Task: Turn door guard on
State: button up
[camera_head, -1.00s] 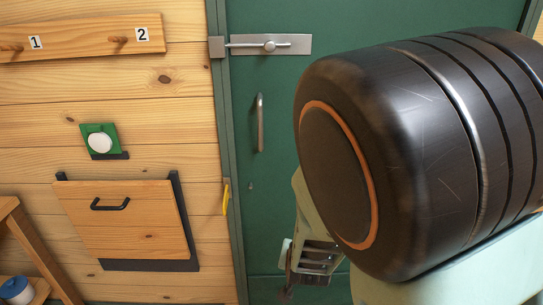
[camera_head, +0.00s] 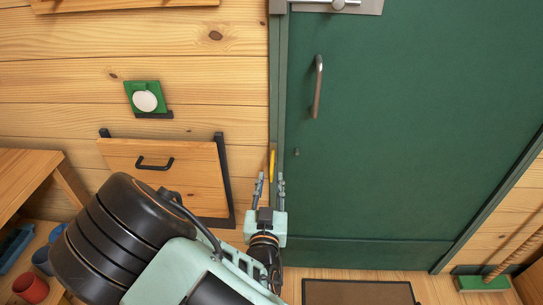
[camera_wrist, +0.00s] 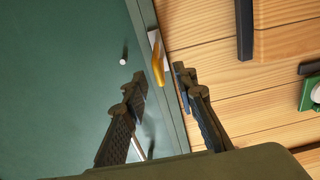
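A silver door guard with a plate and a knobbed bar (camera_head: 350,5) is mounted at the top of the green door (camera_head: 400,130), partly cut off by the upper edge of the head view. A metal block (camera_head: 278,6) sits beside it on the frame. My gripper (camera_head: 270,184) is open and empty, far below the guard, near the door's left frame. A small yellow lever (camera_head: 272,165) on the frame shows just beyond my fingertips. In the wrist view, the yellow lever (camera_wrist: 158,65) appears between my open fingers (camera_wrist: 160,82); contact is not visible. The guard is not clear in the wrist view.
A vertical door handle (camera_head: 317,87) stands out from the door. A wooden flap (camera_head: 165,175) with a black handle and a green panel with a white knob (camera_head: 145,99) are on the plank wall. A wooden shelf with mugs (camera_head: 30,288) is at lower left.

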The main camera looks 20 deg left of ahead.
aim_at(273, 159)
jog(key=x, duration=0.9)
jog(key=shift+w+b, duration=0.35)
grip_shut()
